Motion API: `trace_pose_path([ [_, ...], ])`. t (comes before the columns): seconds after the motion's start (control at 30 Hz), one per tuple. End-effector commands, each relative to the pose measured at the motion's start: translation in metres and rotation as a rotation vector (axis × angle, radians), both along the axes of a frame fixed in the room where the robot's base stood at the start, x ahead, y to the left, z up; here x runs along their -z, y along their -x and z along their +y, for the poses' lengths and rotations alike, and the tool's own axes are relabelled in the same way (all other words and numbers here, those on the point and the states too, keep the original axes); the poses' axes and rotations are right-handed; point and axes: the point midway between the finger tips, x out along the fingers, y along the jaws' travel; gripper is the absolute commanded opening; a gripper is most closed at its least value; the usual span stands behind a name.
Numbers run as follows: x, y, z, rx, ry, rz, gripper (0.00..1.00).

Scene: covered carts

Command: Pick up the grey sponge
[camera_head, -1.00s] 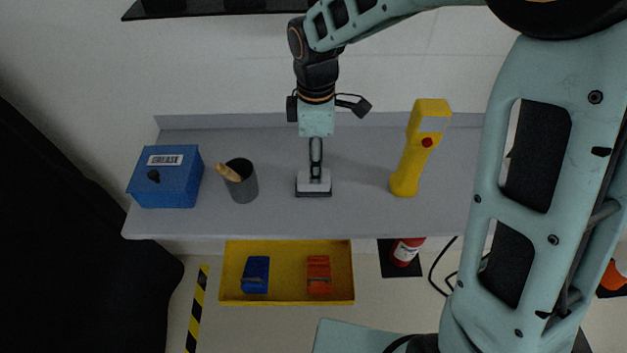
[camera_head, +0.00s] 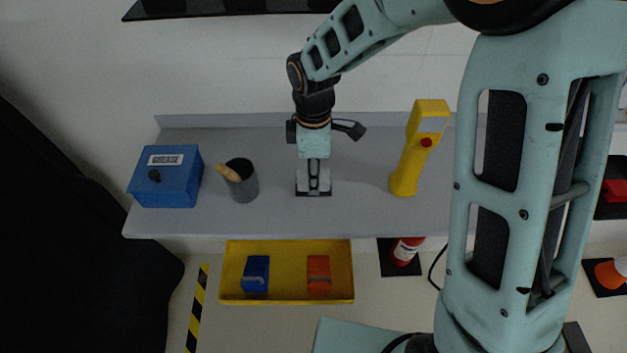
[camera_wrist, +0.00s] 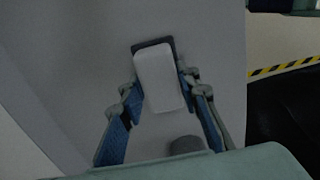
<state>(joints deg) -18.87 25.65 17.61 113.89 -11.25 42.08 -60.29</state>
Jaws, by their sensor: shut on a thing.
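The grey sponge (camera_head: 301,185), a pale block with a dark underside, is at the middle of the grey bench top (camera_head: 355,215). My gripper (camera_head: 314,186) is over it from above, with the fingers down at its height. In the wrist view the sponge (camera_wrist: 158,78) lies between the two blue-padded fingers of my gripper (camera_wrist: 160,88), one along each long side, shut on it. The sponge looks flat and still on the bench; I see no clear gap below it. The fingers hide part of its top in the head view.
A dark grey cup (camera_head: 245,190) with a wooden-handled item and a blue box (camera_head: 165,185) stand to the left. A yellow handheld device (camera_head: 405,175) stands to the right. A yellow tray (camera_head: 287,293) with blue and orange items sits below the bench's front edge.

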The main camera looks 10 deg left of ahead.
Motion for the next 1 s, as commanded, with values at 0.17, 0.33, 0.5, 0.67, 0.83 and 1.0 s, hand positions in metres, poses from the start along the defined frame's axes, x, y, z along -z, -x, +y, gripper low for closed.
trace_pose_path([
  [0.17, 0.0, 0.0, 0.0, 0.0, 0.0, -0.001, 0.0],
  [0.33, -0.002, 0.0, 0.0, 0.0, 0.0, -0.001, 0.0],
  [0.5, -0.011, 0.0, 0.0, 0.0, 0.0, -0.001, 0.0],
  [0.67, -0.029, -0.001, 0.0, 0.0, -0.001, -0.002, 0.0],
  [0.83, -0.061, 0.017, -0.005, -0.001, 0.001, -0.002, 0.0],
  [1.0, -0.099, 0.047, -0.012, 0.0, 0.001, -0.002, 0.0],
])
